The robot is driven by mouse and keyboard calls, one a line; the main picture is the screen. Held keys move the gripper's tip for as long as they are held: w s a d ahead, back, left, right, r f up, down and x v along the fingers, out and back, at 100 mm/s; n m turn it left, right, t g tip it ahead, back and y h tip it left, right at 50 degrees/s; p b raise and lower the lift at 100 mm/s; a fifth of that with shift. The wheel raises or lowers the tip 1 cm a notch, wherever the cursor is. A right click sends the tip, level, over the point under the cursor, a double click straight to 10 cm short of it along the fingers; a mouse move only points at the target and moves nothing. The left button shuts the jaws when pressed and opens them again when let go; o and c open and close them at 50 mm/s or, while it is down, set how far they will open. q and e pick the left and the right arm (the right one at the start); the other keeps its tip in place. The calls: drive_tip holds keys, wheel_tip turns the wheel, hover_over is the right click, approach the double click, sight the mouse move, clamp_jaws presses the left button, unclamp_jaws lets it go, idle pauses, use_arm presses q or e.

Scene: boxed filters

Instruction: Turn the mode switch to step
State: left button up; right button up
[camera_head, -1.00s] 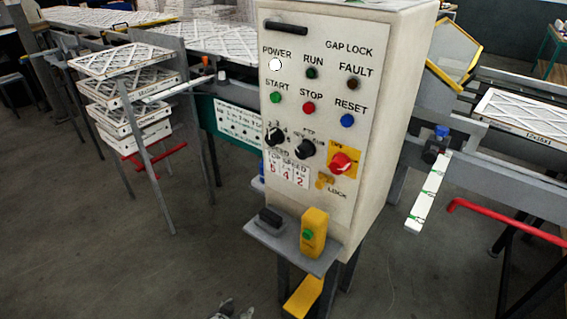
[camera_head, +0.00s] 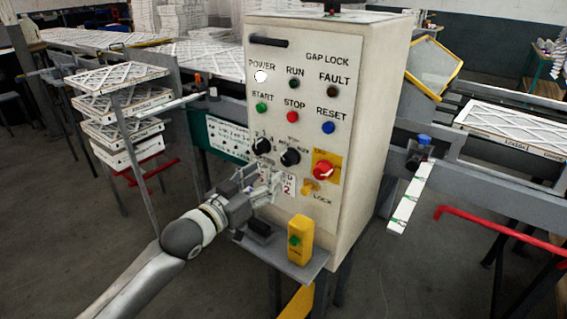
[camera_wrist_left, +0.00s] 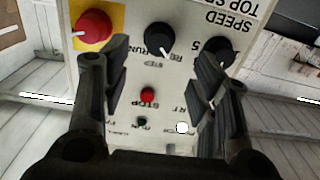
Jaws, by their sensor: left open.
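The mode switch (camera_head: 290,157) is a black round knob on the pale control panel, between the speed knob (camera_head: 261,146) and the red switch on its yellow plate (camera_head: 322,170). My left gripper (camera_head: 264,183) is open and empty in front of the lower panel, below the knobs, and hides part of the speed display. In the left wrist view, which shows the panel upside down, the mode switch (camera_wrist_left: 158,37) lies between the open fingers (camera_wrist_left: 160,75), ahead of them. Its lettering is partly legible; its exact setting is hard to tell. My right gripper is out of view.
A yellow box with a green button (camera_head: 299,241) stands on the shelf under the panel, beside a dark block. A yellow lock tab (camera_head: 310,187) sits under the red switch. Stacked filters (camera_head: 122,120) stand at left; a conveyor with a filter runs at right.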

sight(286, 162)
use_arm(q)
drive_tip(key=x, duration=0.9)
drive_tip(key=shift+d, duration=0.1)
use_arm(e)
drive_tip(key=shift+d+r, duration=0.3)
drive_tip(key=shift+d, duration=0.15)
use_arm(q)
drive_tip(key=shift+c, duration=0.2)
drive_tip(key=c, duration=1)
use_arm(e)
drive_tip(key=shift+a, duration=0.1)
